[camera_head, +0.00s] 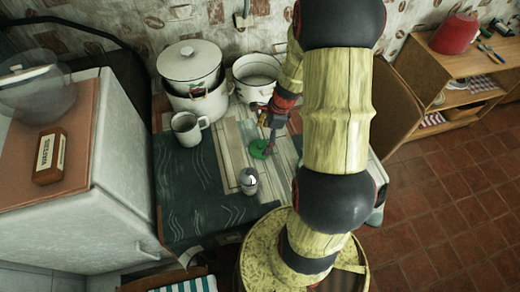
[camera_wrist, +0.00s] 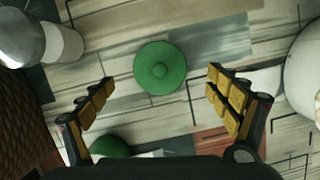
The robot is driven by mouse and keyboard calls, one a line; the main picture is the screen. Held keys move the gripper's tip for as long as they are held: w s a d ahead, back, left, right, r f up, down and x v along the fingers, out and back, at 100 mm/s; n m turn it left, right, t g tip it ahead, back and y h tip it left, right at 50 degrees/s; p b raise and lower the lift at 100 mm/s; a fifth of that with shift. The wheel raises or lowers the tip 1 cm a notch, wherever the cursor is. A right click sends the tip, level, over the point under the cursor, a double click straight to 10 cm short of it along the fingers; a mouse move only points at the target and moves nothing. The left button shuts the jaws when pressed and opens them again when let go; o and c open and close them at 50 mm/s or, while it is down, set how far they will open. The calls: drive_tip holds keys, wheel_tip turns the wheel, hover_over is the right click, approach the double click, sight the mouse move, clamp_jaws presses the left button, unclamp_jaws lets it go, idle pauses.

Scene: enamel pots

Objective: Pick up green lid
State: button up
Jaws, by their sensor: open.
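The green lid (camera_head: 257,149) lies flat on the patterned tabletop in the head view, partly behind my gripper. In the wrist view the green lid (camera_wrist: 160,68) is round with a small central knob. My gripper (camera_head: 268,124) hangs pointing down above the table, close to the lid. In the wrist view my gripper (camera_wrist: 160,90) is open, with its yellow-padded fingers on either side of the lid and apart from it.
A shaker (camera_head: 248,181) stands in front of the lid. A white mug (camera_head: 188,128), a lidded pot (camera_head: 190,66) and an open white pot (camera_head: 257,72) stand behind. A white rounded object (camera_wrist: 305,75) is at the wrist view's right edge. The front-left tabletop is clear.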

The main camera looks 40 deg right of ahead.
sight(261, 146)
drive_tip(key=b+x, duration=0.3)
drive_tip(key=x, duration=0.2)
drive_tip(key=shift+a+f, duration=0.1)
drive_tip(key=shift+f, duration=0.25)
drive_tip(key=shift+r, duration=0.1)
drive_tip(key=shift+c, duration=1.4)
drive_tip(key=c, duration=0.9)
